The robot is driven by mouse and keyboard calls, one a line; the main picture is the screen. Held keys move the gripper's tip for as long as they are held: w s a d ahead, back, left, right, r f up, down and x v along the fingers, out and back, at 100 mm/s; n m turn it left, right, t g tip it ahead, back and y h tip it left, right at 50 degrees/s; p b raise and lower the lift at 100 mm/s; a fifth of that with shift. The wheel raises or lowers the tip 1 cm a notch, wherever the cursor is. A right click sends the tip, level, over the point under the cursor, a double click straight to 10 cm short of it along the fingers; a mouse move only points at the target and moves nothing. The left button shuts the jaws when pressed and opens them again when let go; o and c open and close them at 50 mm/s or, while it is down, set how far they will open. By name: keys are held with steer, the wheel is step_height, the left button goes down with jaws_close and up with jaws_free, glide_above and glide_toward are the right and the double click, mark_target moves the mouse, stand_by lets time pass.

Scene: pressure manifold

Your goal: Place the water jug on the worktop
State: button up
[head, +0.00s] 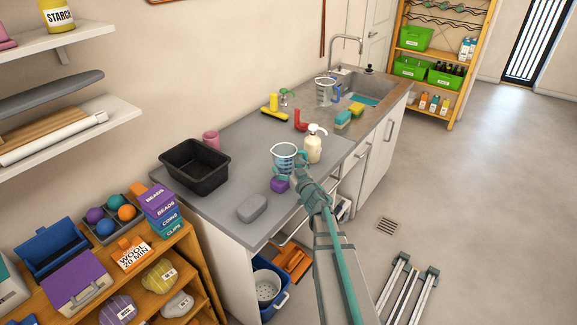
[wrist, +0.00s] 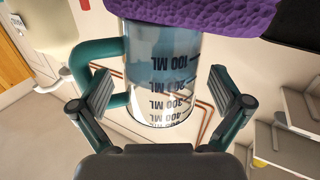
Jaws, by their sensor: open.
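A clear measuring jug (head: 285,157) with bluish water and a teal handle is at the front part of the grey worktop (head: 225,150), beside a cream pump bottle (head: 314,146). In the wrist view the jug (wrist: 165,75) appears with its scale upside down. My gripper (wrist: 162,92) is open, with one finger on each side of the jug; no clear contact shows. The handle is by the left finger. A rough purple thing (wrist: 195,12) overlaps the jug's base end; it also shows just below the jug in the head view (head: 279,184). Whether the jug rests on it is unclear.
Another measuring jug (head: 326,90) stands by the sink (head: 372,98). A black bin (head: 196,166), pink cup (head: 211,139), grey block (head: 252,207), red item (head: 300,120) and sponges (head: 350,113) are on the counter. Bare worktop shows between the black bin and the jug.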

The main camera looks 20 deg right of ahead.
steer(key=shift+f, duration=0.15)
steer(key=shift+w+r, duration=0.1)
steer(key=shift+r, duration=0.4)
steer(key=s, duration=1.2)
steer(key=shift+d+r, duration=0.15)
steer(key=shift+d, duration=0.05)
